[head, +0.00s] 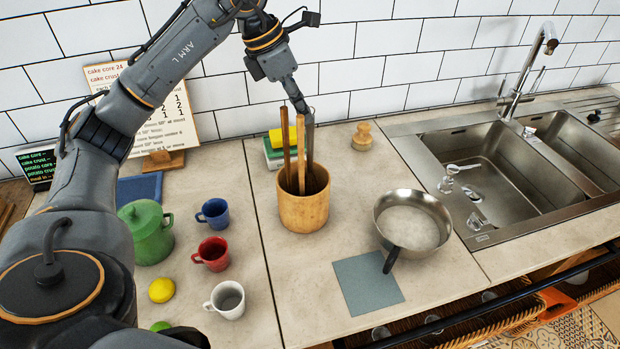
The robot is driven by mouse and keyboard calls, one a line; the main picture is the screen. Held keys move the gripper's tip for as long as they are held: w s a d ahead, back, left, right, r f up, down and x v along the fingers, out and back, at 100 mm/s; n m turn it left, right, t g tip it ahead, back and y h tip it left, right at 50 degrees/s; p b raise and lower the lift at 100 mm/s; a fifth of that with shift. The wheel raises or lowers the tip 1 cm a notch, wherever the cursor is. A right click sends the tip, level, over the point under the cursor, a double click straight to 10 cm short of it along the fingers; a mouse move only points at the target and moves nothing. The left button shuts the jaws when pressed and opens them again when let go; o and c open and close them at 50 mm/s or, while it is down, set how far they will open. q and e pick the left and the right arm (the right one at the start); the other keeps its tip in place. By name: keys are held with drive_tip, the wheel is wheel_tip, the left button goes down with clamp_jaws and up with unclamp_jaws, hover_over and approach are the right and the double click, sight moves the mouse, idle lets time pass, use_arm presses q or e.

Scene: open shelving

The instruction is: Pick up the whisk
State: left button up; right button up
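A wooden utensil pot (303,209) stands on the counter in the middle of the head view. Two wooden handles (285,150) rise from it, and a dark grey upright shape beside them runs down from my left gripper into the pot's mouth. I cannot tell which utensil is the whisk; no wire loops show. My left gripper (303,108) points down over the back of the pot, close to the handle tops. Its fingers are seen edge-on, so I cannot tell whether they are open or hold anything. My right gripper is not in view.
Yellow and green sponges (276,155) sit behind the pot. A pan (412,222) and grey cloth (368,283) lie right of it. Blue (214,213), red (212,254) and white mugs (227,300) and a green pot (147,236) stand left. A sink (475,165) is right.

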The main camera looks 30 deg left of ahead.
sight(310, 127)
use_arm(q)
drive_tip(key=shift+s+p+x, duration=0.15)
drive_tip(key=shift+p+x, duration=0.2)
drive_tip(key=shift+x, duration=1.15)
drive_tip(key=shift+s+p+x, duration=0.1)
drive_tip(key=shift+p+x, duration=0.25)
drive_tip(key=shift+x, duration=1.15)
clamp_jaws()
